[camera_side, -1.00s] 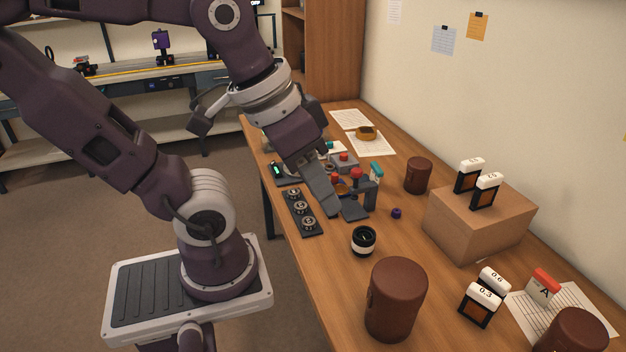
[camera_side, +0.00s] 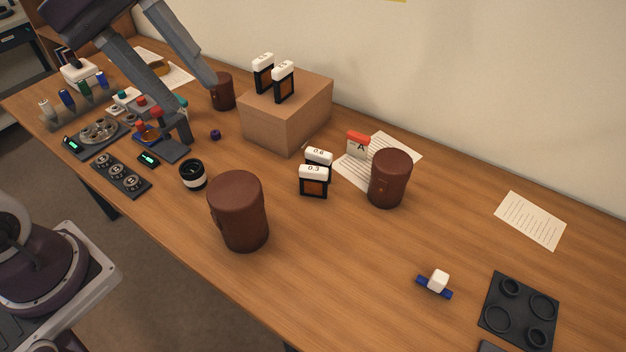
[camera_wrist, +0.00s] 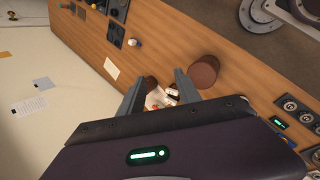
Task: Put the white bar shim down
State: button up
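My gripper (camera_side: 198,96) is at the upper left of the side view, above the far end of the bench. Its two long grey fingers are well apart, with nothing visible between them. The wrist view also shows the fingers (camera_wrist: 160,76) spread. Two white-topped shims with dark frames and amber windows stand upright on the table: one marked 0.3 (camera_side: 313,182) and one marked 0.6 (camera_side: 319,157) just behind it. Two similar white-topped shims (camera_side: 284,82) stand on a cardboard box (camera_side: 288,118). I cannot tell which one is the named shim.
Brown lidded cases (camera_side: 240,212) stand about the table. A red-topped A card (camera_side: 358,144) stands by a lined sheet. The table's middle right is mostly clear.

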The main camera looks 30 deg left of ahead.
jog(key=w+a+f+n+t+h, duration=0.15)
jog(key=w+n+h, duration=0.25)
jog(key=w+n, duration=0.5)
jog(key=w+a+n+t+h, duration=0.25)
jog(key=w+n, duration=0.35)
jog(key=w, duration=0.6)
jog(key=g, duration=0.1)
send_near(314, 195)
jog(key=shift+h, duration=0.35)
jog(key=d+r, duration=0.1)
jog(key=w+d+r, duration=0.1)
jog(key=r, duration=0.1)
jog(key=shift+w+d+r, duration=0.15)
jog(key=shift+w+d, duration=0.1)
jog(key=shift+d, duration=0.05)
jog(key=shift+w+d+f, duration=0.1)
jog(key=shift+d+f, duration=0.05)
jog(key=shift+f, duration=0.2)
jog(key=shift+m, duration=0.3)
jog(key=w+d+f, duration=0.1)
jog(key=d+f, duration=0.1)
jog(key=d, duration=0.1)
jog(key=w+d+f, duration=0.1)
jog(key=d+f, duration=0.1)
jog(key=shift+w, duration=0.35)
jog(key=shift+r, duration=0.1)
grip_shut()
